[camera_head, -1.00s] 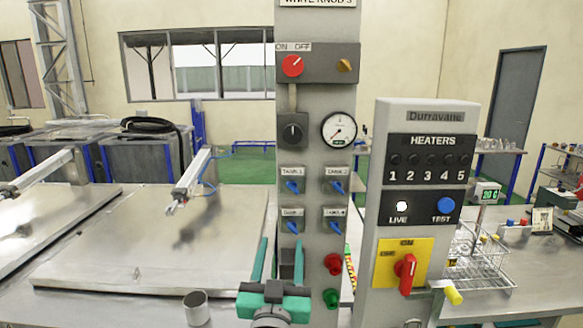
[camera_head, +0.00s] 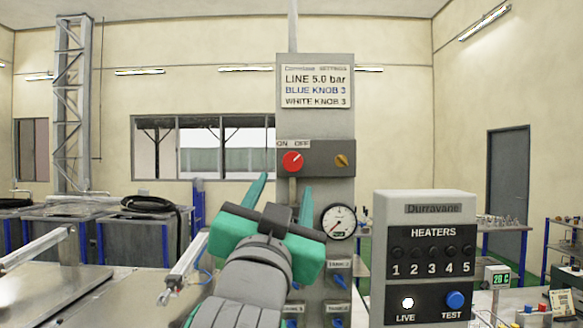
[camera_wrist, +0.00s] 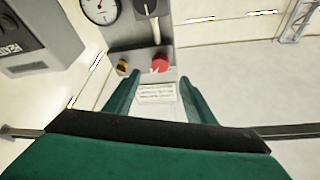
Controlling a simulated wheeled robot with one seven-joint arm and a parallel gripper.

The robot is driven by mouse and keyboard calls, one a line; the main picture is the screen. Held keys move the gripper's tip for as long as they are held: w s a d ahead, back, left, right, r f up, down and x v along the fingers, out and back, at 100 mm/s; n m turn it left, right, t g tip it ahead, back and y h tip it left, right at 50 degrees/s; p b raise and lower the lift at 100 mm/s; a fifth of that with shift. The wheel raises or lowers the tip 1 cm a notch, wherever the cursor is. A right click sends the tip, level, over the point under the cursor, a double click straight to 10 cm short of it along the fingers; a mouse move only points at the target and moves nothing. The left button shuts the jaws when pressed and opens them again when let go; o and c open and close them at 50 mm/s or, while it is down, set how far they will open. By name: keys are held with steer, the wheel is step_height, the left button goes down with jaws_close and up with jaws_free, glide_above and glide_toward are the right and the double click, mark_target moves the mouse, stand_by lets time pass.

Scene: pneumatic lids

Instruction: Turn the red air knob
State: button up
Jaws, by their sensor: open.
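The red air knob (camera_head: 292,162) is a round knob high on the grey panel, under the ON and OFF labels. Its white mark appears to point up and right, toward OFF. My gripper (camera_head: 284,186) is open and empty, with green fingers pointing up just below the knob in the head view. In the wrist view the red knob (camera_wrist: 159,65) lies between and beyond the tips of my gripper (camera_wrist: 158,80). I see no contact with it.
An orange-brown knob (camera_head: 341,161) sits right of the red one. A pressure gauge (camera_head: 339,221) is lower right, partly beside my gripper. A settings sign (camera_head: 316,87) is above. The heaters box (camera_head: 424,250) stands at the right. Space left of the panel is free.

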mark_target(292, 164)
steer(key=x, duration=1)
steer(key=shift+w+r, duration=0.2)
steer(key=shift+w, duration=0.05)
steer(key=shift+c, duration=0.6)
steer(key=shift+d, duration=0.1)
steer(key=c, duration=0.9)
